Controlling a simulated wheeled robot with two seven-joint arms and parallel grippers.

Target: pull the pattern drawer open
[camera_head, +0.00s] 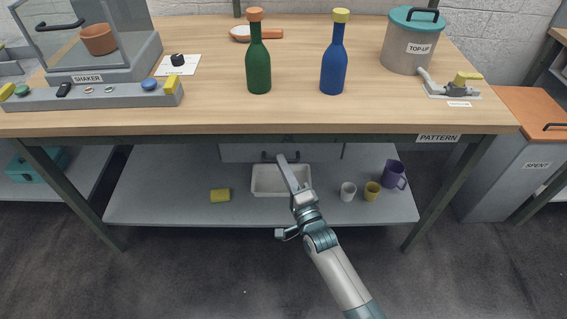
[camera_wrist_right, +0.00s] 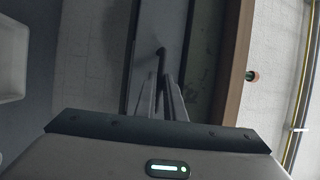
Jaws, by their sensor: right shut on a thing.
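The grey drawer (camera_head: 235,152) hangs under the workbench top, its front partly hidden by the bench edge and my arm. Its dark bar handle (camera_head: 268,156) is near the middle of the front. A PATTERN label (camera_head: 437,138) is on the bench's front edge, to the right. My right gripper (camera_head: 283,160) reaches up to the handle and is shut on it. In the right wrist view the fingers (camera_wrist_right: 160,92) meet around the dark handle (camera_wrist_right: 160,52). How far the drawer stands out is hard to tell. My left gripper is not in view.
On the bench top (camera_head: 200,115) stand a green bottle (camera_head: 258,70), a blue bottle (camera_head: 333,70) and a grey pot (camera_head: 408,45). The lower shelf (camera_head: 150,195) holds a white bin (camera_head: 268,182), cups and a purple mug (camera_head: 391,175). The floor in front is clear.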

